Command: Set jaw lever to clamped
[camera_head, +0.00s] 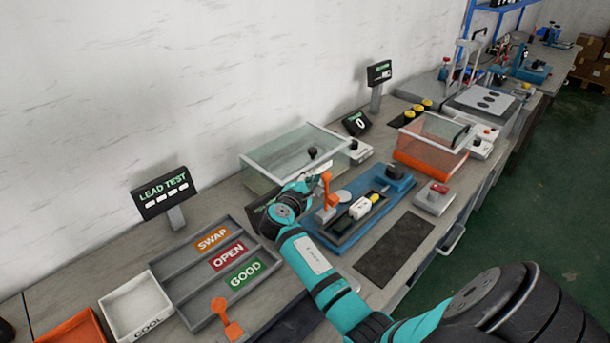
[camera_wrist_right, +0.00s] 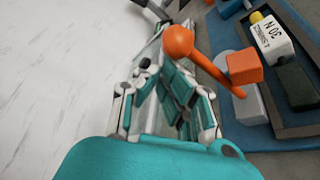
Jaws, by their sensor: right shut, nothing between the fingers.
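The orange jaw lever (camera_head: 326,187) stands up from the blue fixture (camera_head: 349,236) in the head view. In the right wrist view its round knob (camera_wrist_right: 178,41) and slanting arm lie just right of my fingers. My right gripper (camera_head: 304,184) is beside the lever on its left; its shut fingers (camera_wrist_right: 158,78) hold nothing. I cannot tell whether they touch the knob. A white block with a yellow end (camera_head: 361,207) sits on the fixture beside the lever; it also shows in the right wrist view (camera_wrist_right: 271,36). My left gripper is out of view.
A clear-lidded box (camera_head: 290,152) stands behind the gripper. A grey tray (camera_head: 184,281) with SWAP, OPEN and GOOD labels is to the left, with another orange handle (camera_head: 228,318) in front. An orange bin (camera_head: 424,152) stands to the right. A dark mat (camera_head: 394,247) lies bare.

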